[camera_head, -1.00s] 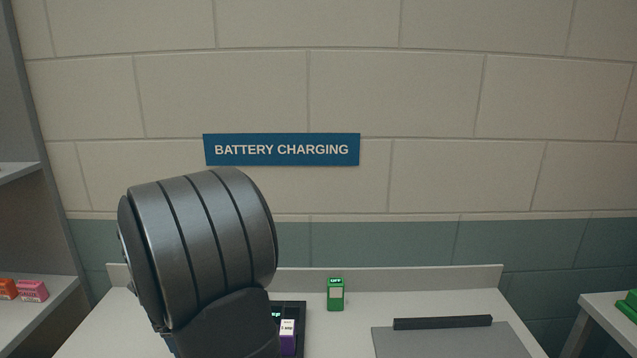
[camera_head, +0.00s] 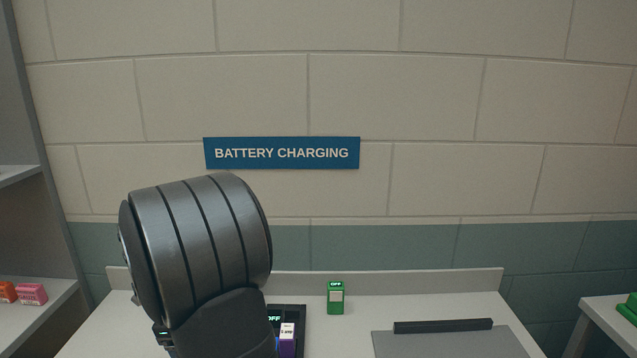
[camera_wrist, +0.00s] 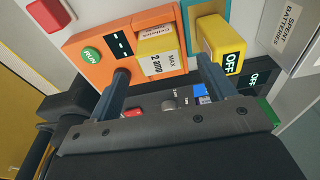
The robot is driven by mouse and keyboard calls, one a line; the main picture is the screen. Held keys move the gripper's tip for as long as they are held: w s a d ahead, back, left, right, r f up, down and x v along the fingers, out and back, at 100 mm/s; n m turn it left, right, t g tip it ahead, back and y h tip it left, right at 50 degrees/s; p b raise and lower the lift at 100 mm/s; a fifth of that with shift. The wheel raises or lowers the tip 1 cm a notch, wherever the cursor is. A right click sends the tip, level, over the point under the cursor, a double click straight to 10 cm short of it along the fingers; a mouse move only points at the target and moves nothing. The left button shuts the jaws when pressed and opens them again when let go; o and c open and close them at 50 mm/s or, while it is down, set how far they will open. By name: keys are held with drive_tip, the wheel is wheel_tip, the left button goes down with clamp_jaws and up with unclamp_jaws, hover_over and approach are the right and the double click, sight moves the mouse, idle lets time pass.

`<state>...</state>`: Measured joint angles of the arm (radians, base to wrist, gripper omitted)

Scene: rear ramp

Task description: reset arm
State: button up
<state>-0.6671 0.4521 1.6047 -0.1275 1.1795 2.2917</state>
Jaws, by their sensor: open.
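My arm is in the head view, standing in front of the left part of the white bench (camera_head: 440,306); my gripper is not visible there. In the wrist view my gripper (camera_wrist: 163,68) is open, its two fingers well apart. An orange device (camera_wrist: 95,40) with a green RUN button lies beyond the fingers. A yellow block (camera_wrist: 158,52) marked "MAX 2 amp" sits at it, in line with the gap. A second yellow block (camera_wrist: 218,42) with an OFF display is beyond the right finger. I see nothing held between the fingers.
A black charger (camera_head: 300,312) with a purple battery (camera_head: 287,346) stands beside my arm, partly hidden. A green unit (camera_head: 336,297) stands at the bench's back. A grey plate (camera_head: 450,344) with a black bar lies to the right. Shelves stand left; another table (camera_head: 608,302) stands right.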

drive_tip(key=f, duration=0.3)
drive_tip(key=d+f, duration=0.1)
drive_tip(key=f, duration=0.1)
drive_tip(key=shift+f, duration=0.25)
drive_tip(key=shift+m, duration=0.4)
drive_tip(key=r, duration=0.5)
drive_tip(key=w+r, duration=0.1)
drive_tip(key=r, duration=0.1)
drive_tip(key=shift+a+r, duration=0.15)
drive_tip(key=shift+r, duration=0.05)
drive_tip(key=shift+w+a+r+m, duration=0.2)
drive_tip(key=shift+w+r+m, duration=0.3)
drive_tip(key=shift+r, duration=0.15)
clamp_jaws()
